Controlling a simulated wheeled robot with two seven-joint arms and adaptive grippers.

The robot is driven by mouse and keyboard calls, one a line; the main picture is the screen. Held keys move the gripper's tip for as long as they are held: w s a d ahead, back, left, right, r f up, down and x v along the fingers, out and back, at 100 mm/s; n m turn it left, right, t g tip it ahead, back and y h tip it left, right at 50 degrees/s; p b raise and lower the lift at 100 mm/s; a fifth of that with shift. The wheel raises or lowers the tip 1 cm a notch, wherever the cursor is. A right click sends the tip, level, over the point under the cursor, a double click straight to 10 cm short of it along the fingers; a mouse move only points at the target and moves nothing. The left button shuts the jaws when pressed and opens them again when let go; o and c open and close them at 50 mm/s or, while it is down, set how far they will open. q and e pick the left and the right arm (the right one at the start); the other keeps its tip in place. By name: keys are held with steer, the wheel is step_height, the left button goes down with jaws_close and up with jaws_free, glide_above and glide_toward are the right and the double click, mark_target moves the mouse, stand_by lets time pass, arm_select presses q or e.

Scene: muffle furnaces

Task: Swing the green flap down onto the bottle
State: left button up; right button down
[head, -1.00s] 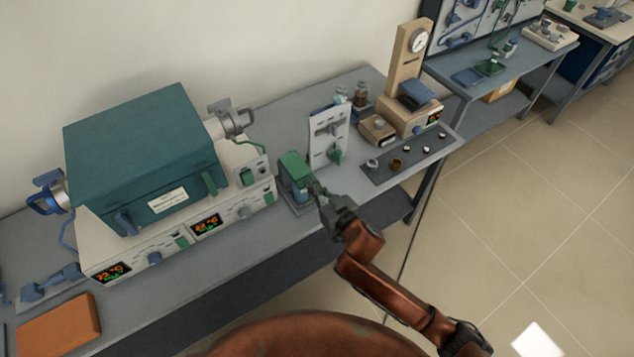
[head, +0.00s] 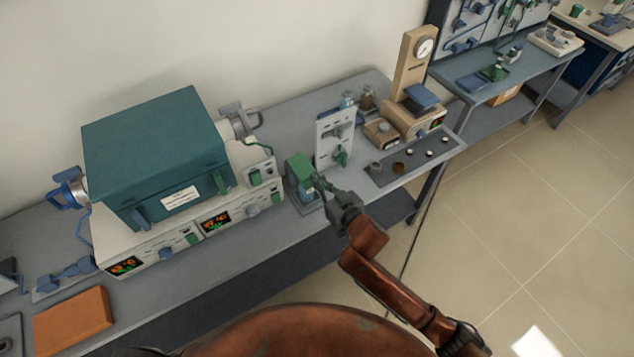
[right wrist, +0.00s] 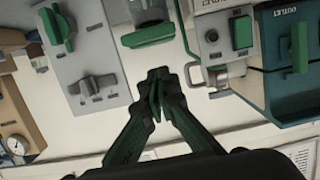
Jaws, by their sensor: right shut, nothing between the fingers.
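The green flap (head: 299,166) is at the top of a small grey stand at the bench's front edge, right of the furnace. A small blue-grey part below it (head: 307,189) may be the bottle; it is mostly hidden. My right gripper (head: 321,183) is shut and empty, with its tips close to the flap's right side; contact cannot be told. In the right wrist view, the shut green fingers (right wrist: 157,82) point toward a green bar (right wrist: 148,35), probably the flap, with a visible gap in the picture. My left gripper is not in view.
The teal muffle furnace (head: 155,155) stands left on its white control base. A white upright panel with a green knob (head: 341,158) stands close to the flap's right. A dark plate with small cups (head: 415,158) lies farther right. An orange block (head: 73,320) lies front left.

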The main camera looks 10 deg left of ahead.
steer(key=r+p+v, duration=0.1)
steer(key=v, duration=0.9)
